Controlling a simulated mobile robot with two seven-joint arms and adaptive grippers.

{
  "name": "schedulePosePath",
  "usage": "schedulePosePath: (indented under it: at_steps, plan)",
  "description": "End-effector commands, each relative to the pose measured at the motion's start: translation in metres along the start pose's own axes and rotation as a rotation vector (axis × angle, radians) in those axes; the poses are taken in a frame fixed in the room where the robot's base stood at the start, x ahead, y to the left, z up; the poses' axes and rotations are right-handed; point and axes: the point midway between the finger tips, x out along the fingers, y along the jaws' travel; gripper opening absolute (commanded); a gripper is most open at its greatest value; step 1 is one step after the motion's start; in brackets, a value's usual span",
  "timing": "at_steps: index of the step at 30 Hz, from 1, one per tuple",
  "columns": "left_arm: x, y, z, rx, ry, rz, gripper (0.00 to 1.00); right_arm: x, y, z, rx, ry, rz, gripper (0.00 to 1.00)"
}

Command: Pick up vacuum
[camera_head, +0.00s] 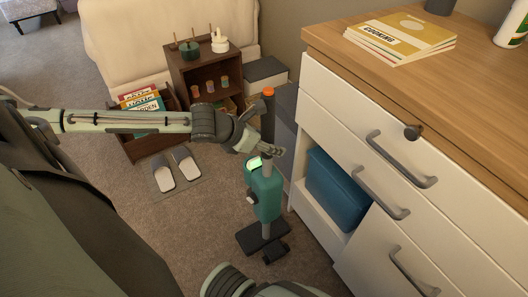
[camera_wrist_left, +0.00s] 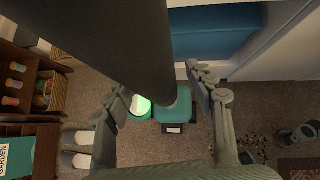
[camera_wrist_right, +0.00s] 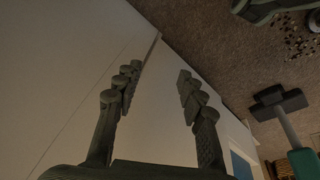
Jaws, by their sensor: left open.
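The vacuum (camera_head: 264,190) is an upright stick cleaner with a teal body, a dark floor head and a grey stick topped in orange. It stands on the carpet beside the white cabinet. My left gripper (camera_head: 272,147) is open at the stick, just above the teal body. In the left wrist view the dark stick and teal body (camera_wrist_left: 172,107) lie between its spread fingers (camera_wrist_left: 160,90); contact cannot be told. My right gripper (camera_wrist_right: 157,78) is open and empty in the right wrist view, with the vacuum (camera_wrist_right: 303,162) at the right edge.
The white cabinet (camera_head: 325,98) with grey handles stands close on the right, with a blue bin (camera_head: 335,187) in its open bay. Magazines (camera_head: 402,36) lie on top. A brown shelf (camera_head: 180,75), book crate and slippers (camera_head: 187,163) are on the left. Dark crumbs (camera_wrist_right: 300,38) lie on the carpet.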

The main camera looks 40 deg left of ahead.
Motion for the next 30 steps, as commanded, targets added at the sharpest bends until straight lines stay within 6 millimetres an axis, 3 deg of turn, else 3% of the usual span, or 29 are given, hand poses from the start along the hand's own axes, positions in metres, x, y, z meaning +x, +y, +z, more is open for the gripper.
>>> schedulePosePath:
  at_steps: [6,19,30]
  plan:
    - [0.0005,0.0002,0.0,0.0,0.0,0.001,0.55,-0.0004,0.0002,-0.0002,0.0,0.0,0.001,0.4]
    - [0.0003,0.0002,0.0,0.0,0.0,0.0,0.01,-0.0006,0.0005,-0.0006,0.0,0.002,0.001,0.4]
    - [-0.0047,0.0007,0.0094,0.004,-0.011,0.001,0.01,-0.0015,0.0007,-0.0007,0.0,0.003,0.001,0.4]
